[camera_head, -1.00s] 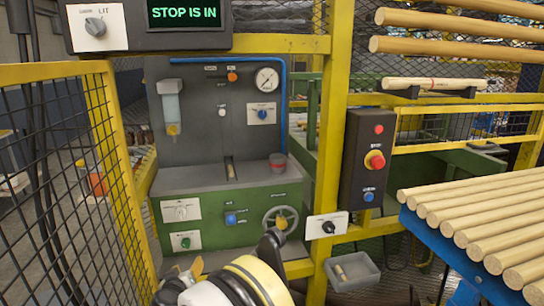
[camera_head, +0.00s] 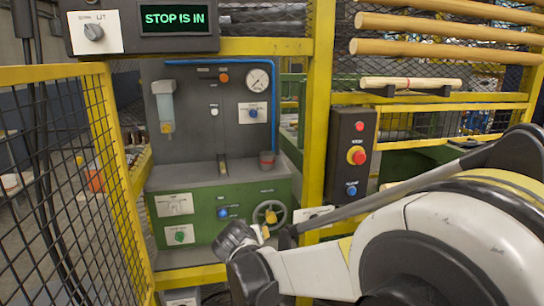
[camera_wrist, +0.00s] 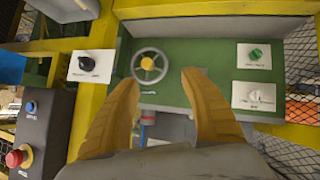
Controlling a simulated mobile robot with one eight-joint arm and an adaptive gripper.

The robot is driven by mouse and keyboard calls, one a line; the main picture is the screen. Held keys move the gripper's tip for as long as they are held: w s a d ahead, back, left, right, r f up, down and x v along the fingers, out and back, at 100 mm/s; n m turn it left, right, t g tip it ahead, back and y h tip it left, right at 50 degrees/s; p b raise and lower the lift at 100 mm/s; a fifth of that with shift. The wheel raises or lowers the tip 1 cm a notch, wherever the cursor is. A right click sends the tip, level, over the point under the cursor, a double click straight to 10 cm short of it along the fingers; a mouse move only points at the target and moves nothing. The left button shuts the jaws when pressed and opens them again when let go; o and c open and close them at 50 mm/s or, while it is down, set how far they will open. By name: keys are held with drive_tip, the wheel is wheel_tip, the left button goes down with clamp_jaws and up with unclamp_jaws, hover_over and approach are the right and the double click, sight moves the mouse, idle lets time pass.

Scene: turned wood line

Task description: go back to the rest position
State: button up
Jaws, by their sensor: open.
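My gripper (camera_wrist: 160,108) shows in the wrist view as two yellow fingers spread apart, with nothing between them. The fingers look apart from these. In the head view my white arm fills the lower right, and the gripper's fingers cannot be made out clearly there. The handwheel also shows in the head view (camera_head: 268,213).
A yellow fence post (camera_head: 318,110) and mesh panel (camera_head: 65,170) flank the machine. A control box (camera_head: 352,155) with a red button stands right of the post. Wooden rods (camera_head: 450,30) lie above right. A display (camera_head: 180,17) reads "STOP IS IN".

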drive_tip(key=s+d+r+m+g, duration=0.1)
drive_tip(key=s+d+r+g, duration=0.15)
drive_tip(key=s+d, duration=0.85)
drive_tip(key=s+d+r+m+g, duration=0.1)
drive_tip(key=s+d+r, duration=0.2)
drive_tip(key=s+d, duration=0.8)
drive_tip(key=s+d+f+m, duration=0.1)
drive_tip(key=s+d+f, duration=0.2)
drive_tip(key=s, duration=0.7)
drive_tip(key=shift+s+f+y, duration=0.2)
drive_tip(key=shift+s+y, duration=0.15)
drive_tip(key=shift+y, duration=0.05)
